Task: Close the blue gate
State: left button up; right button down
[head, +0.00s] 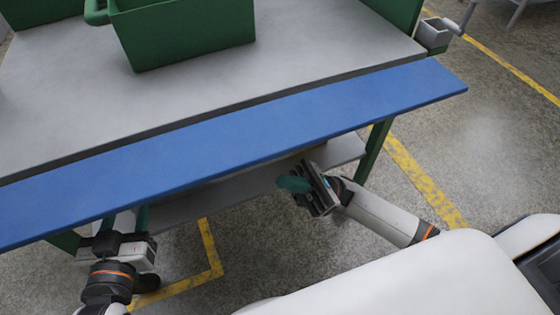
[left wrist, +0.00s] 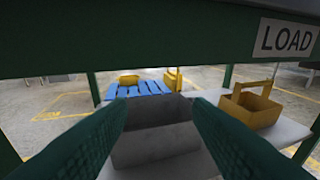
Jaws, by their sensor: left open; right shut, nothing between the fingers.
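The blue gate (head: 250,140) is a long flat blue board lying along the front of the grey table, its right end reaching past the table corner. My left gripper (head: 126,219) is below the board's near edge at the lower left, with its fingertips partly hidden under the board.
A green bin (head: 185,35) stands on the grey table (head: 320,50). A lower shelf (head: 240,190) runs under the board. In the left wrist view, a dark green beam with a LOAD sign (left wrist: 286,38) crosses above, and a yellow crate (left wrist: 250,108) stands right.

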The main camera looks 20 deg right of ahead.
aim_at(261, 162)
jog(key=r, duration=0.2)
jog(key=a+r, duration=0.1)
jog(key=r, duration=0.1)
jog(key=a+r, duration=0.1)
jog(key=r, duration=0.1)
jog(key=shift+p, duration=0.3)
pick_arm(q)
jog(key=f, duration=0.1)
jog(key=f+g, duration=0.1)
jog(key=s+f+g, duration=0.1)
jog(key=shift+s+a+y, duration=0.1)
jog(key=shift+a+y, duration=0.2)
jog(key=shift+a, duration=0.05)
